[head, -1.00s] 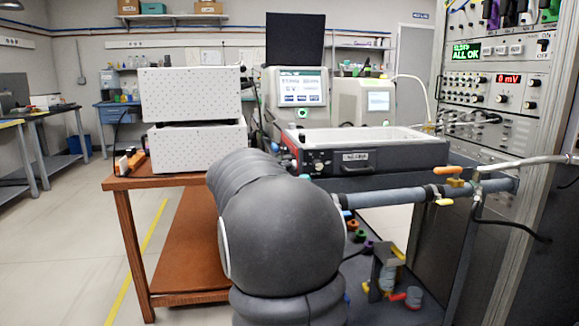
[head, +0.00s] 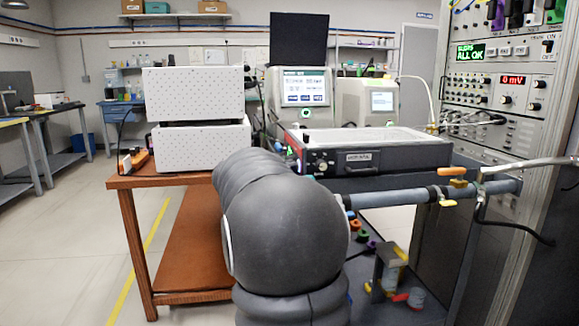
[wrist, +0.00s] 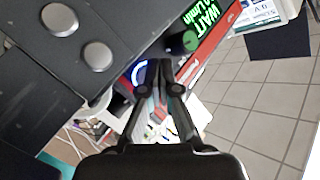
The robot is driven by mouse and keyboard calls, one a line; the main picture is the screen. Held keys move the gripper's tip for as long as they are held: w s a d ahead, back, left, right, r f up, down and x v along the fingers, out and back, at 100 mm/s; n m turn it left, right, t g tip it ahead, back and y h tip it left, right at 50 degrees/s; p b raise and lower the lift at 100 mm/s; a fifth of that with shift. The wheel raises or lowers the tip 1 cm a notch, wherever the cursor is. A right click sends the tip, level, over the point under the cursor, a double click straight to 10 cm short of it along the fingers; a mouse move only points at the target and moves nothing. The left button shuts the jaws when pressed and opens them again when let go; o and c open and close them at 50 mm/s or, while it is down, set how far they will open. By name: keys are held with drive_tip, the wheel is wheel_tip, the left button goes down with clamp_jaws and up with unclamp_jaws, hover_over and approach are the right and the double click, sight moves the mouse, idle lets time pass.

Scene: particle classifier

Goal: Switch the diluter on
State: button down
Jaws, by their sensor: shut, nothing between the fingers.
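In the wrist view my gripper (wrist: 160,66) is shut and empty. Its fingertips overlap a red-fronted instrument (wrist: 217,60) with a green lit display (wrist: 204,14) reading "WAIT" and a flow in L/min. A blue-white lit ring (wrist: 140,76) shows just left of the fingertips, partly hidden by them. A black knob (wrist: 183,43) sits below the display. I cannot tell whether the fingers touch the panel. No label names the diluter, so I cannot tell for sure which instrument it is. In the head view my arm hides the gripper.
A pipe (head: 400,196) with orange-handled valves runs right, beside a rack (head: 500,90).

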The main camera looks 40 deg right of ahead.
drive_tip(key=shift+s+d+f+g, duration=0.3)
drive_tip(key=shift+s+d, duration=0.05)
drive_tip(key=shift+w+a+f, duration=0.1)
drive_tip(key=shift+a, duration=0.15)
idle(0.3)
drive_tip(key=shift+w+a+p, duration=0.15)
drive_tip(key=shift+a+p, duration=0.15)
drive_tip(key=shift+p, duration=0.1)
drive_tip(key=shift+w+a, duration=0.2)
drive_tip(key=shift+a, duration=0.25)
drive_tip(key=shift+w+a+r+p, duration=0.1)
drive_tip(key=shift+w+a+p, duration=0.15)
drive_tip(key=shift+w+a, duration=0.35)
drive_tip(key=shift+w+a+r+p, duration=0.1)
drive_tip(key=shift+w+a+p, duration=0.2)
drive_tip(key=shift+a, duration=0.5)
drive_tip(key=shift+w+a+p, duration=0.2)
drive_tip(key=shift+w+a, duration=0.3)
drive_tip(key=shift+a, duration=0.2)
